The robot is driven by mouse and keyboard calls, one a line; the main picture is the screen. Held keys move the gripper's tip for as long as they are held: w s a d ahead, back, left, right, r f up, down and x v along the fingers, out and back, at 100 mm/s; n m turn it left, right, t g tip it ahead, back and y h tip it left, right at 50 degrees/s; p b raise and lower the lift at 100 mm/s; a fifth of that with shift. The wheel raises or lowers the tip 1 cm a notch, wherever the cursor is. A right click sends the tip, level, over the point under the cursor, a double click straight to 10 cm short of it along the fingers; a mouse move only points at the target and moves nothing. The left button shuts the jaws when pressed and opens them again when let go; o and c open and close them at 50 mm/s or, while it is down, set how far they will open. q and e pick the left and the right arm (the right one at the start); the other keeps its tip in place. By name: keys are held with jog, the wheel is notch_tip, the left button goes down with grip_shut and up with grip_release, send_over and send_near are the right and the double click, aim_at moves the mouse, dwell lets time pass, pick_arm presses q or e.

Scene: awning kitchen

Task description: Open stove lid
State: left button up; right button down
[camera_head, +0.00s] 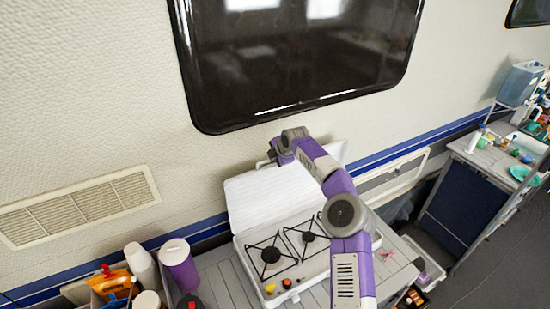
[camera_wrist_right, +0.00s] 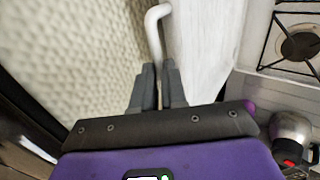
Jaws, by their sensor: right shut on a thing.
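The white stove (camera_head: 310,268) stands on a slatted table with two burners uncovered. Its white lid (camera_head: 262,197) is raised at the back of the stove, tilted up towards the trailer wall. My right gripper (camera_head: 277,150) is at the lid's upper edge. In the right wrist view, the fingers of my right gripper (camera_wrist_right: 157,85) are shut on a bent white handle (camera_wrist_right: 155,28) beside the lid (camera_wrist_right: 197,45). The burner grate also shows there at the upper right. My right arm covers part of the lid and the stove's right side. My left gripper is not in view.
A purple cup (camera_head: 180,268), a white cup (camera_head: 140,262) and an orange item (camera_head: 112,283) stand left of the stove. The textured wall (camera_head: 120,90) with a dark window (camera_head: 300,50) is close behind the lid. A side table (camera_head: 490,160) with dishes stands at the right.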

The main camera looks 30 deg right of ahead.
jog(key=shift+r, duration=0.3)
jog(key=c, duration=1.2)
grip_release()
jog(key=shift+s, duration=0.1)
jog(key=shift+o, duration=0.2)
jog(key=shift+f, duration=0.15)
jog(key=b+v, duration=0.2)
jog(key=v, duration=0.5)
jog(key=shift+s+r, duration=0.2)
jog(key=shift+r, duration=0.05)
jog(key=shift+f, duration=0.1)
